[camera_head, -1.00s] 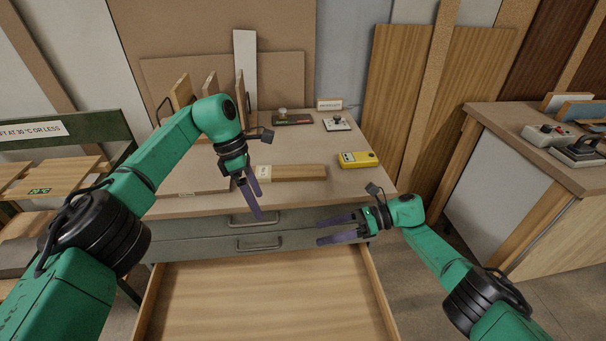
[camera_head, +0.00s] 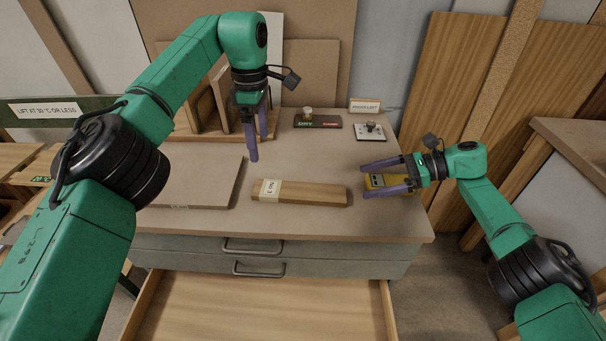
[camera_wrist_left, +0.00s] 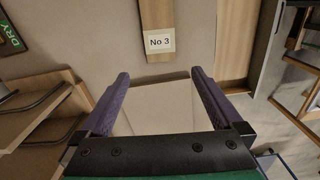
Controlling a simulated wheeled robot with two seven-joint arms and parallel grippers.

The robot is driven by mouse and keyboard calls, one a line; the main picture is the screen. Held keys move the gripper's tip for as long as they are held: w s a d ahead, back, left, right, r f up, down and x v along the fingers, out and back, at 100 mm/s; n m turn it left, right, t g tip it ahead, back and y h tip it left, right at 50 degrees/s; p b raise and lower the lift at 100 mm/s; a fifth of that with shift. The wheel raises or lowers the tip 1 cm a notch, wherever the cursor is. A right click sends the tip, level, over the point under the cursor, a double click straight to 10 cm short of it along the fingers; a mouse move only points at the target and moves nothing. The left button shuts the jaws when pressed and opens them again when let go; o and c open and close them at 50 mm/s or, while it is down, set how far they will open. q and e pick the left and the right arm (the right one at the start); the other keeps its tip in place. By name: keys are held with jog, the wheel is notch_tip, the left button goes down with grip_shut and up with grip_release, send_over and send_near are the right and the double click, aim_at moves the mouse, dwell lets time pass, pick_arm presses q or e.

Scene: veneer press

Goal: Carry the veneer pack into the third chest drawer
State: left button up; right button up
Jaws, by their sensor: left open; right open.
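The veneer pack (camera_head: 315,194) is a flat wooden strip with a pale label at its left end, lying on the chest top near its front edge. In the left wrist view the pack (camera_wrist_left: 157,18) shows its label reading "No 3". The third drawer (camera_head: 260,305) is pulled out below two shut drawers, and its visible floor is bare. My left gripper (camera_head: 259,148) is open and empty, above the chest top, behind and left of the pack; its fingers also show in the left wrist view (camera_wrist_left: 158,85). My right gripper (camera_head: 387,177) is open, right of the pack, over the yellow meter.
A yellow meter (camera_head: 376,182) lies partly under my right fingers. A flat board (camera_head: 197,184) lies left of the pack. A rack with upright boards (camera_head: 201,112), a "DRY" block (camera_head: 318,121) and a small switch box (camera_head: 370,131) stand behind.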

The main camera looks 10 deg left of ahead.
aim_at(312, 191)
jog(key=shift+w+d, duration=0.1)
jog(key=shift+w, duration=0.4)
jog(key=shift+s+r, duration=0.3)
jog(key=shift+s, duration=0.35)
jog(key=shift+s+a, duration=0.2)
jog(key=shift+a, duration=0.1)
pick_arm(q)
notch_tip(312, 191, down, 14)
jog(key=shift+s+f, duration=0.1)
pick_arm(e)
jog(key=x, duration=1.4)
jog(key=shift+w+a+f, duration=0.15)
jog(key=shift+w, duration=0.15)
pick_arm(q)
jog(key=shift+c, duration=0.6)
pick_arm(e)
jog(key=shift+c, duration=0.6)
pick_arm(q)
jog(key=c, duration=1.3)
pick_arm(e)
jog(key=c, duration=1.3)
